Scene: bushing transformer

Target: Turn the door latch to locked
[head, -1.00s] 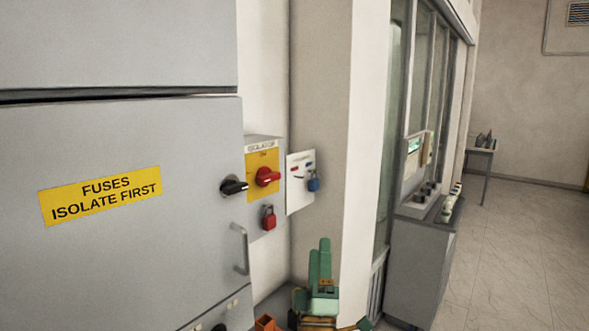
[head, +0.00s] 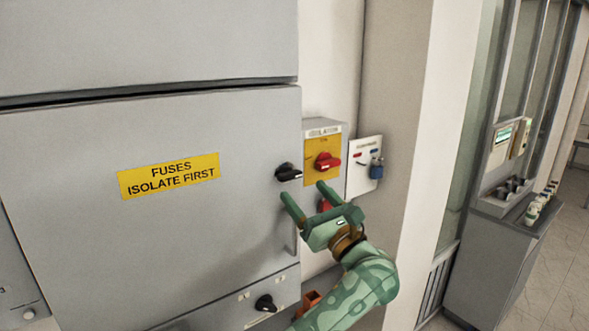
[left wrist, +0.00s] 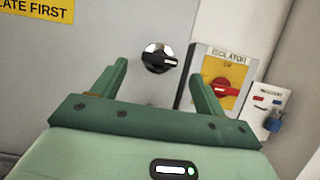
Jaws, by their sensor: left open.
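The door latch (head: 288,172) is a black knob with a pale-tipped lever on the right edge of the grey cabinet door (head: 70,150). Its lever points to the right. My green left gripper (head: 304,196) is open and empty, just below the latch in the head view, fingers pointing up toward it. In the left wrist view the latch (left wrist: 158,58) shows beyond and between the two open fingers (left wrist: 160,80), apart from them. My right gripper is not in view.
Right of the latch is the isolator box (head: 324,140) with a red rotary handle (head: 327,161). A red padlock (head: 324,205) is partly hidden by my gripper. A white board (head: 364,160) holds a blue padlock (head: 376,169). A door handle (head: 289,238) and lower black knob (head: 265,303) lie below.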

